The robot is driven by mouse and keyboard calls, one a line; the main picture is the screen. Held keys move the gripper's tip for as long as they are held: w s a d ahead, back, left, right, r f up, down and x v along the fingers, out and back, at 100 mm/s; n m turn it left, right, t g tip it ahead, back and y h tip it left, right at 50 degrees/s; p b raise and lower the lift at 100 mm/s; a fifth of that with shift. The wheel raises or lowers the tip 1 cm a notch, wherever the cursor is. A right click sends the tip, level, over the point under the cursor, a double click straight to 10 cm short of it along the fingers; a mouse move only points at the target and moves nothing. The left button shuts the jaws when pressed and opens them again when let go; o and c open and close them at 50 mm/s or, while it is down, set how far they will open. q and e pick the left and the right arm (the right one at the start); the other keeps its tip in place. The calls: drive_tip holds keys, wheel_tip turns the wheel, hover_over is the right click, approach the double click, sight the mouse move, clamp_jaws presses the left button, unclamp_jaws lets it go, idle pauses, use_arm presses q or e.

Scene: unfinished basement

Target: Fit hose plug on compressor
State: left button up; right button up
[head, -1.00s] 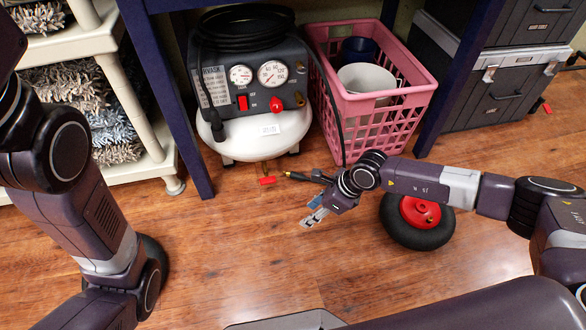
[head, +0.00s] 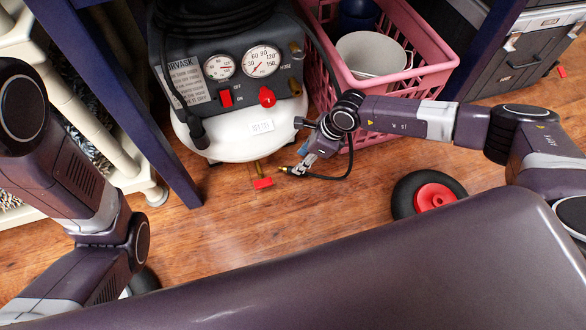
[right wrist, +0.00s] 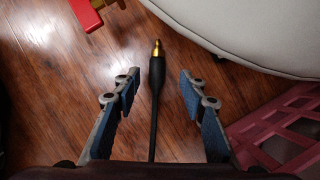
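The compressor (head: 236,143) stands under the blue-legged table, with a white tank, two gauges, a red switch and a red knob. Brass fittings (head: 295,50) show on its right side. A brass valve with a red handle (head: 263,184) sits low at its front; its red part also shows in the right wrist view (right wrist: 88,14). The black hose plug (right wrist: 155,85) has a brass tip, also seen in the head view (head: 284,170). My right gripper (right wrist: 160,84) is open, its blue-padded fingers either side of the plug with gaps. It also shows in the head view (head: 304,164). My left gripper is out of view.
A pink crate (head: 425,72) with a white bucket (head: 372,55) stands right of the compressor. A blue table leg (head: 150,150) and cream shelf (head: 95,140) are at left. A black wheel with red hub (head: 433,196) is at right.

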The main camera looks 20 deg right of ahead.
drive_tip(key=shift+s+b+x, duration=0.15)
drive_tip(key=shift+b+x, duration=0.95)
drive_tip(key=shift+x, duration=0.05)
drive_tip(key=shift+s+b+x, duration=0.2)
drive_tip(key=shift+b+x, duration=0.85)
drive_tip(key=shift+x, duration=0.1)
drive_tip(key=shift+w+a+f+b, duration=0.2)
drive_tip(key=shift+f+b, duration=0.2)
drive_tip(key=shift+f, duration=0.15)
drive_tip(key=shift+r, duration=0.1)
drive_tip(key=shift+c, duration=0.2)
clamp_jaws()
